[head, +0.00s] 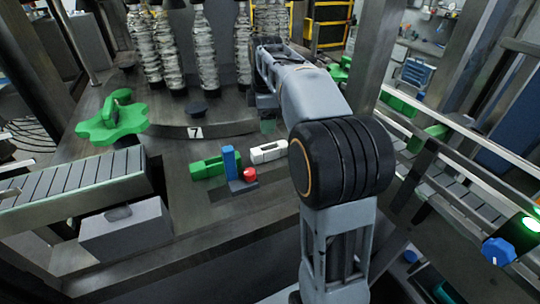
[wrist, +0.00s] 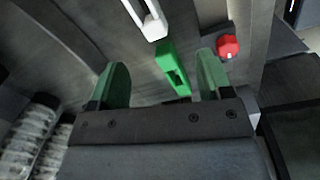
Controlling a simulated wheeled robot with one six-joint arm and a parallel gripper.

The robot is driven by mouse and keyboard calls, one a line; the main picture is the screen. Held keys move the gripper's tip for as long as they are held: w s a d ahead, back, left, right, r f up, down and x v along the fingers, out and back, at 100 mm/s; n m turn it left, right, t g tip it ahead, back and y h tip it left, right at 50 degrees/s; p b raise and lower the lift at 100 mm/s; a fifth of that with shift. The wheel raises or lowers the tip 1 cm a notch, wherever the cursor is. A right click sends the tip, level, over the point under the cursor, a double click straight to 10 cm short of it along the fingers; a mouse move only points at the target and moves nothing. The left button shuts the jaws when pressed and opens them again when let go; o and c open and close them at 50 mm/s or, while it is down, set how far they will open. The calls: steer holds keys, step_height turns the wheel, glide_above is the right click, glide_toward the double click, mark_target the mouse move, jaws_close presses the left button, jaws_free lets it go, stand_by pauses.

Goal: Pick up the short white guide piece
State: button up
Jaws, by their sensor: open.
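The short white guide piece (head: 268,151) lies on the dark machine deck, just right of a green guide piece (head: 207,168) in the head view. In the wrist view the white piece (wrist: 147,18) is at the top, cut off by the picture edge. My gripper (wrist: 163,76) is open, its two green fingers apart with nothing held. The green piece (wrist: 174,70) shows in the gap between the fingers in that view, the white one beyond the fingertips. In the head view my arm largely hides the gripper.
A blue upright block (head: 229,162) and a red knob (head: 249,174) stand close to the guide pieces; the knob (wrist: 228,46) also shows in the wrist view.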

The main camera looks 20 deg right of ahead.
mark_target(270, 149)
steer(key=w+f+n, duration=0.1)
steer(key=f, duration=0.2)
steer(key=w+d+f+n, duration=0.1)
steer(key=f, duration=0.2)
steer(key=w+d+f+n+b, duration=0.1)
steer(key=f, duration=0.1)
steer(key=shift+d+f+g, duration=0.2)
steer(key=shift+f+g, duration=0.1)
steer(key=shift+f, duration=0.1)
steer(key=shift+d+f, duration=0.15)
steer(key=shift+f, duration=2.8)
steer(key=c, duration=1.1)
steer(key=shift+r, duration=0.1)
